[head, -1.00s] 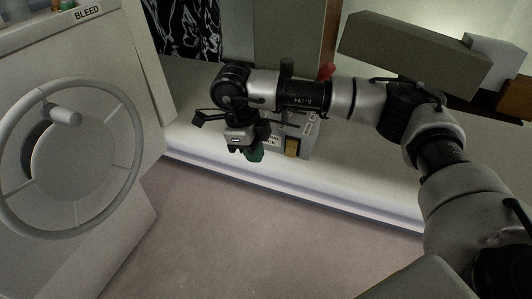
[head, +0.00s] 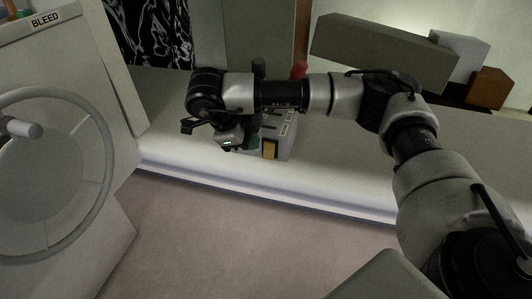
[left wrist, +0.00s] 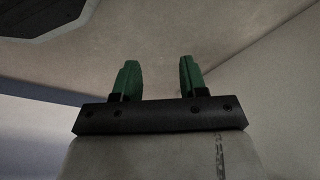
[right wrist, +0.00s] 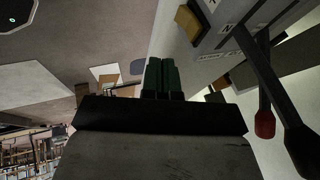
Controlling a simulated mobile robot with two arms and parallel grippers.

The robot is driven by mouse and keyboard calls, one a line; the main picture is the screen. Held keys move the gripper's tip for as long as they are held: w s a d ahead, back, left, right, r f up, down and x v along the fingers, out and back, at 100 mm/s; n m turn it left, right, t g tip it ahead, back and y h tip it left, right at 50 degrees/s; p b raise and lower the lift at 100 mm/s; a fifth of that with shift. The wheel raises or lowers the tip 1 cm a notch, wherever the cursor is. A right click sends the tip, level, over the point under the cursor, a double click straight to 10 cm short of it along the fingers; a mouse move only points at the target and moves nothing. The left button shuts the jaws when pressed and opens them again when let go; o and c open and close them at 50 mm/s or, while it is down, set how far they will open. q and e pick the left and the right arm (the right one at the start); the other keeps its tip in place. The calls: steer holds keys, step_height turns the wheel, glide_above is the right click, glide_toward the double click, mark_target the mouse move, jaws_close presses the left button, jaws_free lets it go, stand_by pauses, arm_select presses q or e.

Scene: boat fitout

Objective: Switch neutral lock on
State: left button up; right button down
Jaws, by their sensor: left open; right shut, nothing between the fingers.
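A grey control box (head: 282,132) sits on the white ledge, partly hidden behind my right arm. It has an ochre-yellow block (head: 269,149) on its front, which also shows in the right wrist view (right wrist: 188,22). A red-knobbed lever (head: 299,69) and a black-knobbed lever (head: 259,67) rise from it. My left gripper (left wrist: 158,78) is open and empty.
A grey panel with a large wheel (head: 108,150) and a BLEED label stands at the left. The white ledge (head: 345,190) runs across the middle. A long grey box (head: 385,52) and an orange-brown box (head: 490,88) lie at the back right. The floor (head: 215,240) in front is clear.

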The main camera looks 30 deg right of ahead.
mark_target(272, 158)
steer(key=x, duration=0.3)
steer(key=w+x, duration=0.1)
steer(key=x, duration=0.1)
steer(key=d+b+x, duration=0.1)
steer(key=x, duration=0.2)
steer(key=shift+w+d, duration=0.1)
steer(key=shift+w, duration=0.2)
arm_select(q)
steer(key=shift+w+r, duration=0.25)
steer(key=shift+r, duration=0.55)
steer(key=shift+w+r, duration=0.25)
steer(key=shift+r, duration=0.5)
steer(key=shift+w+r, duration=0.25)
steer(key=shift+r, duration=0.55)
arm_select(e)
steer(key=shift+w+d+f, duration=0.3)
steer(key=shift+w+d, duration=0.1)
steer(key=shift+d, duration=0.05)
arm_select(q)
steer(key=shift+d, duration=0.1)
